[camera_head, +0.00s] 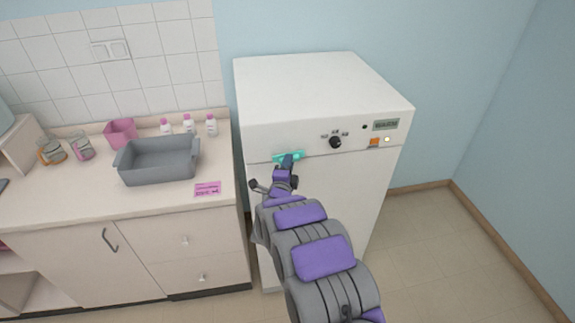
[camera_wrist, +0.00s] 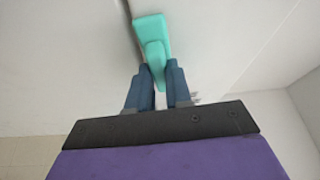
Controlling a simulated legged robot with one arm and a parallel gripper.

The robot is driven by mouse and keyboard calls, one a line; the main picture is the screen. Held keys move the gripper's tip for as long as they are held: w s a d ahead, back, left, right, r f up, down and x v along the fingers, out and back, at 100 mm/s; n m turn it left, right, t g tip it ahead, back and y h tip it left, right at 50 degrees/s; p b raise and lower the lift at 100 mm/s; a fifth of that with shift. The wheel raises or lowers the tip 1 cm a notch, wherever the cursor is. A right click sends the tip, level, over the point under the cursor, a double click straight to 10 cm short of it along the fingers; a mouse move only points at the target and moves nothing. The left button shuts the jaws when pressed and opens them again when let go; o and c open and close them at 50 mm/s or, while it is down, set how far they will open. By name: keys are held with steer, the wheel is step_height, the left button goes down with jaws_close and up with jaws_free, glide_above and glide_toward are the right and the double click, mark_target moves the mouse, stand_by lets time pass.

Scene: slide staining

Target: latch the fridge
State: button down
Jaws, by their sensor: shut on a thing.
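The white fridge (camera_head: 320,90) stands right of the counter, and its door (camera_head: 345,190) looks flush with the body, with a thin seam below the control panel. A teal latch (camera_head: 285,157) sits on the front at the upper left of the door. My gripper (camera_head: 287,163) reaches up to it. In the wrist view the gripper (camera_wrist: 160,80) has its two blue fingers on either side of the teal latch's (camera_wrist: 151,38) narrow tab, shut on it. The fingertips hide part of the tab. Whether the latch is fully engaged cannot be told.
The fridge panel has a black knob (camera_head: 335,142), a small display (camera_head: 386,125) and an orange switch (camera_head: 374,142). The counter at left holds a grey basin (camera_head: 160,160), a pink container (camera_head: 121,132), several bottles and a pink label (camera_head: 208,189). Floor (camera_head: 440,240) right of the fridge is clear.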

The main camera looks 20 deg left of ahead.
steer(key=shift+w+d+f+n+t+y+b, duration=0.2)
steer(key=shift+n+y, duration=1.2)
steer(key=shift+n, duration=2.1)
steer(key=shift+s+d+f+n+y+b, duration=0.25)
steer(key=shift+n+y, duration=1.15)
steer(key=shift+n, duration=2.1)
steer(key=shift+w+a+f+n+t+y+b, duration=0.1)
steer(key=shift+w+f+n+y, duration=0.2)
steer(key=shift+n+y, duration=2.15)
steer(key=n+h, duration=0.2)
steer(key=shift+n, duration=0.35)
steer(key=c, duration=1.3)
jaws_free()
steer(key=shift+o, duration=1.3)
steer(key=shift+r, duration=0.15)
